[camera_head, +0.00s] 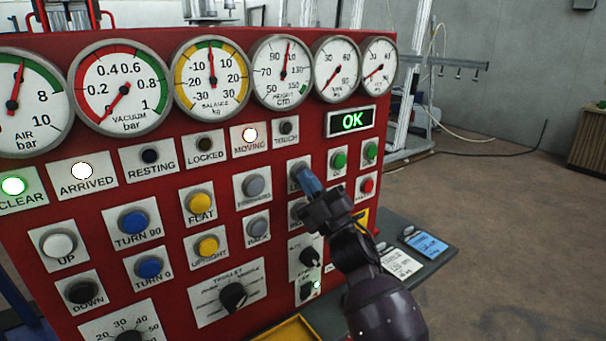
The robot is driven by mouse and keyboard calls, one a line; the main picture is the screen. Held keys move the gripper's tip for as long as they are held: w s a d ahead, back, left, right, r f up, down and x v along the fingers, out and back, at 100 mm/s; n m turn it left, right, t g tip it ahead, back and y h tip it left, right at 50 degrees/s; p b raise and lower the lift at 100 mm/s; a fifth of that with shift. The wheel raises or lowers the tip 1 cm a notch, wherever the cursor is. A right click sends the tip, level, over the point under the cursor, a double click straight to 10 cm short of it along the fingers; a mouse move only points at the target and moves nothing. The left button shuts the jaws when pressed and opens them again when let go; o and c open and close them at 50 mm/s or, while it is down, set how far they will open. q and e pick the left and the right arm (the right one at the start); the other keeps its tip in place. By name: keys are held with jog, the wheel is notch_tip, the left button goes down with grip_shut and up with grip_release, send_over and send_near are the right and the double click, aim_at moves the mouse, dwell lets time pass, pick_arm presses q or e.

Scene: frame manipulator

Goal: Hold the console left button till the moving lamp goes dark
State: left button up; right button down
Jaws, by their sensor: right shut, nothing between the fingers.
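The red console (105,220) fills the left and middle of the head view. The moving lamp (250,134) is lit white in the upper middle. My right gripper (308,182) is shut and empty, with its bluish fingertips at the left button's plate (293,184). The plate's label is partly covered, with only "LE" showing. The fingertips appear to touch the button, but they hide most of it, so I cannot tell how far it is pressed. My left gripper is not in view.
The arrived lamp (82,171) and clear lamp (13,186) are lit. The resting lamp (150,156), locked lamp (205,144) and touch lamp (286,128) are dark. A display (351,121) reads OK. Other buttons crowd around my gripper. A grey shelf (440,257) juts out right.

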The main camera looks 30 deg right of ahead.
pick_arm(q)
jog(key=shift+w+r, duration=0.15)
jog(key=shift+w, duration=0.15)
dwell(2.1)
pick_arm(e)
jog(key=shift+s, duration=0.2)
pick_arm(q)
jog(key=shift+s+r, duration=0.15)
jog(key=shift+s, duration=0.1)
pick_arm(e)
jog(key=shift+s, duration=0.65)
pick_arm(q)
jog(key=shift+p, duration=0.3)
pick_arm(e)
jog(key=shift+d, duration=0.1)
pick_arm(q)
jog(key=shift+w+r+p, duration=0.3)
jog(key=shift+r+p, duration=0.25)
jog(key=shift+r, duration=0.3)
pick_arm(e)
jog(key=s, duration=0.5)
jog(key=shift+d, duration=0.15)
